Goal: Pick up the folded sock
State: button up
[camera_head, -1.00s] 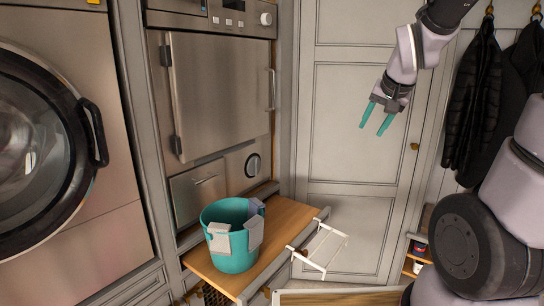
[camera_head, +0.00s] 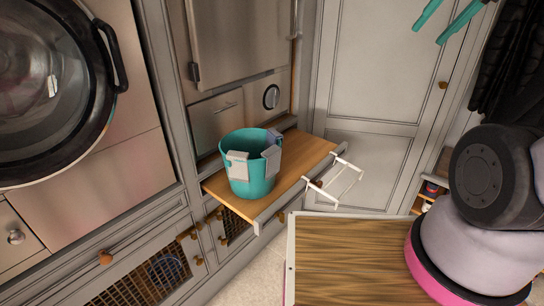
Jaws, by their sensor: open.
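A teal bucket (camera_head: 256,180) stands upright on a wooden pull-out shelf (camera_head: 219,187). Pale grey folded cloth pieces hang over its rim, one at the front left (camera_head: 238,164) and one at the right (camera_head: 270,160). A lavender-grey piece (camera_head: 274,137) shows at the back right of the rim. I cannot tell which of these, if any, is the folded sock. The inside of the bucket is mostly hidden. My gripper (camera_head: 430,32) has teal fingers, is open and empty, and is up at the top right, well away from the bucket.
A wooden top (camera_head: 345,265) fills the lower middle, beside my arm's base. A washer door (camera_head: 50,85) is at left. Dark coats hang at right. A grey door (camera_head: 385,85) stands behind.

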aim_at(273, 154)
jog(key=j+z, duration=0.15)
jog(key=j, duration=0.45)
jog(key=k+j+z, duration=0.15)
jog(key=j, duration=0.4)
jog(key=j+z, duration=0.15)
jog(key=j, duration=0.4)
jog(key=k+j+z, duration=0.15)
jog(key=j, duration=0.4)
